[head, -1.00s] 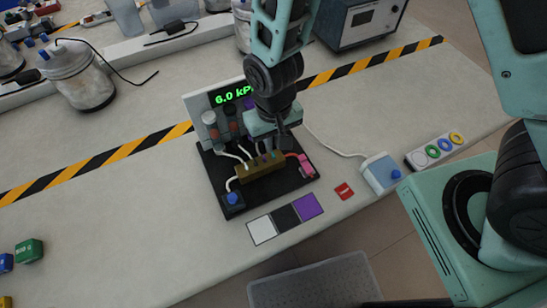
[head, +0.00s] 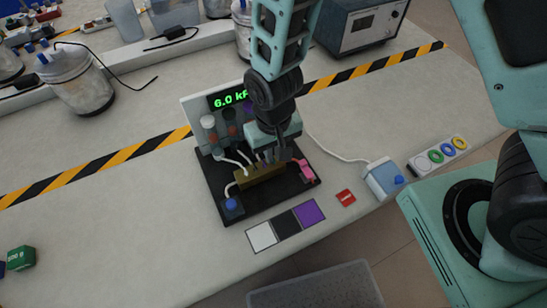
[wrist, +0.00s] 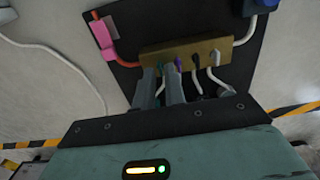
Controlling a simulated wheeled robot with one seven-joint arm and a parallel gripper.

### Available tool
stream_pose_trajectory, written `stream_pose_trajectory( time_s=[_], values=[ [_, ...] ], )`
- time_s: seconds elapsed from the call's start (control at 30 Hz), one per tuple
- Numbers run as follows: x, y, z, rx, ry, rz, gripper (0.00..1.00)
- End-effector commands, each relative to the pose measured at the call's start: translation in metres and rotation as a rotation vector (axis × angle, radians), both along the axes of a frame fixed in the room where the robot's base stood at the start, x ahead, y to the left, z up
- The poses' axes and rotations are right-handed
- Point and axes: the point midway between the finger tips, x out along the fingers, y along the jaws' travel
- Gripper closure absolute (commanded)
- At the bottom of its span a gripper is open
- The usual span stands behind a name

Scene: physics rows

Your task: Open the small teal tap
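The brass manifold (head: 262,176) lies on a black board (head: 262,206), with several small taps along it and pale tubes running from it. In the wrist view the manifold (wrist: 205,50) spans the upper middle. The small teal tap (wrist: 163,65) shows only as a sliver near the manifold's left part, between my fingertips; in the head view my gripper hides it.
A display (head: 231,99) reading 6.0 stands behind the board. A pink clip (head: 305,171) and a blue-topped part (head: 232,207) sit at the board's ends. Colour swatches (head: 287,226), a red label (head: 346,197) and a blue-buttoned box (head: 384,179) lie in front and to the right.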

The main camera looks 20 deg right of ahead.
Motion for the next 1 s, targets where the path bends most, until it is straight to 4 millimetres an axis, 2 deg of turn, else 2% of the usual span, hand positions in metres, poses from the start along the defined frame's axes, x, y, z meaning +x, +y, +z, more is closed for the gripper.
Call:
stream_pose_trajectory(
  time_s=[0.8,1.0],
  values=[
    [0.000,0.000,-0.016,0.000,-0.001,0.000,0.88],
    [0.000,0.000,-0.014,0.000,-0.001,0.000,0.88]
  ],
)
